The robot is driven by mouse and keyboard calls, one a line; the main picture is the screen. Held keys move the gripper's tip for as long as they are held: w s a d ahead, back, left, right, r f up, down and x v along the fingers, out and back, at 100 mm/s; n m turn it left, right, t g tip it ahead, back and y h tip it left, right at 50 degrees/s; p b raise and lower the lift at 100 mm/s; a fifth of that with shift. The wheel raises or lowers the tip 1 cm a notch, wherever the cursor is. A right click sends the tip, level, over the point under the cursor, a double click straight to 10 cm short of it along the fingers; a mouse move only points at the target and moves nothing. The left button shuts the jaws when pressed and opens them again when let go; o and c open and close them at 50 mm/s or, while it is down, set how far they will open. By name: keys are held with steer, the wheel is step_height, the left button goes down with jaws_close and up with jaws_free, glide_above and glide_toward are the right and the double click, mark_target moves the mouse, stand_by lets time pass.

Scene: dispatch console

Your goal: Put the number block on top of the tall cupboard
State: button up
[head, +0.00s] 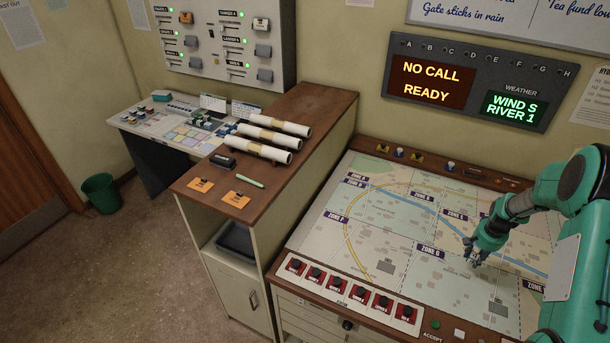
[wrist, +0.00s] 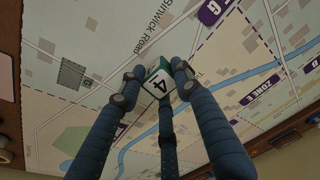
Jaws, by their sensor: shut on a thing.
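The number block (wrist: 158,84) is a small white cube with a dark 4 and green sides. It sits between the fingertips of my gripper (wrist: 154,78) in the wrist view. I cannot tell whether the block touches the map. The tall cupboard (head: 316,100) stands left of the map table, with a brown wooden top above the map's level and a pale body.
On the cupboard top lie several rolled papers (head: 265,143), a green stick (head: 250,182), two orange tags (head: 236,199) and a dark object (head: 222,160). Its far end is bare. A display board (head: 478,80) hangs behind.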

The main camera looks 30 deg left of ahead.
steer(key=s+a+r+n, duration=0.1)
steer(key=a+r, duration=0.3)
steer(key=a, duration=0.9)
steer(key=s+a+r+n, duration=0.1)
steer(key=a+r, duration=0.4)
steer(key=a, duration=0.8)
steer(key=s+a+r+n, duration=0.1)
steer(key=a+r, duration=0.3)
steer(key=a, duration=0.9)
steer(key=s+a+r+n, duration=0.1)
steer(key=s+a+r, duration=0.4)
steer(key=s+a, duration=0.3)
steer(key=s+a+r+n+g+p, duration=0.1)
steer(key=s+a+r, duration=0.4)
steer(key=a, duration=0.8)
steer(key=s+a+r+n, duration=0.1)
steer(key=s+a+r, duration=0.4)
steer(key=s+a, duration=0.6)
steer(key=shift+a+r+n+g+p, duration=0.2)
steer(key=shift+n+g+p, duration=0.1)
steer(key=shift+n, duration=0.1)
steer(key=shift+w, duration=0.1)
steer(key=p, duration=0.3)
glide_above(259, 177)
steer(key=shift+f, duration=0.75)
